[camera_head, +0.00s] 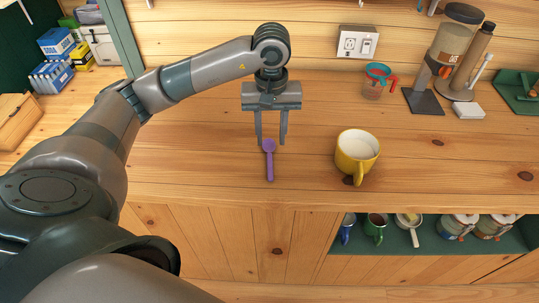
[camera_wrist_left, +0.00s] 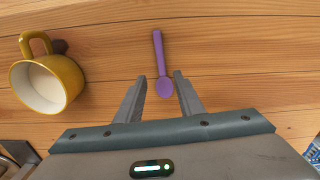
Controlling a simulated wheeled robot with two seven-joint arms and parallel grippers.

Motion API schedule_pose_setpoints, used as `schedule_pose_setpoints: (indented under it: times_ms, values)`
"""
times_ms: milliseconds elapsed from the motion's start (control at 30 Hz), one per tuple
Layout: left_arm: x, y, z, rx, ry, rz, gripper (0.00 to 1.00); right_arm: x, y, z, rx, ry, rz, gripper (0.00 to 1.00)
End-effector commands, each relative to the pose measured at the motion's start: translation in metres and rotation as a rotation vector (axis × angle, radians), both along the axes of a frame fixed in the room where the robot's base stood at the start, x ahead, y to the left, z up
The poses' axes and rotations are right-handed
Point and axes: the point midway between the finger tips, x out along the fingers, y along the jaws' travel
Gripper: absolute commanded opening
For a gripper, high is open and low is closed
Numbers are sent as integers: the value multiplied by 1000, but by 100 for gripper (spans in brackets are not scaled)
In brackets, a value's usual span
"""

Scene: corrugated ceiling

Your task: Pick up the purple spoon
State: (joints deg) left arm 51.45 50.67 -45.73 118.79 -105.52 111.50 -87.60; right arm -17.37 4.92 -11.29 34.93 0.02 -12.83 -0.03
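The purple spoon (camera_head: 270,165) lies on the wooden counter (camera_head: 220,155), its bowl toward the back and its handle toward the front edge. My left gripper (camera_head: 271,142) is open and points down over the bowl end of the spoon. In the left wrist view, the spoon (camera_wrist_left: 160,60) has its bowl between the tips of the open left gripper (camera_wrist_left: 160,78), touching neither finger as far as I can see. The height of the fingertips above the counter is hard to judge. My right gripper is in neither view.
A yellow mug (camera_head: 356,157) stands right of the spoon; it also shows in the left wrist view (camera_wrist_left: 66,82). A measuring cup (camera_head: 376,82), a blender-like device (camera_head: 446,55) and a wall outlet (camera_head: 357,43) are farther back. The counter around the spoon is clear.

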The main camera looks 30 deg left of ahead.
Motion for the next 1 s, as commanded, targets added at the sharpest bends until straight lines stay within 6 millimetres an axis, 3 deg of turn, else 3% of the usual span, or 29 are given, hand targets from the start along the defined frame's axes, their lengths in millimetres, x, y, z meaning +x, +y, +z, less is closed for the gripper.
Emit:
schedule_pose_setpoints:
  times_ms: [200, 667, 1000]
  values:
    - [0, 0, -15, 1, -1, -1, 34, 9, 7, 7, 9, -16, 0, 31]
    - [0, 1, -19, 0, 2, 0, 34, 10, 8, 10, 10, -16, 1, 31]
    - [0, 5, -50, 0, 5, 0, 34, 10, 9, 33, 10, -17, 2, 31]
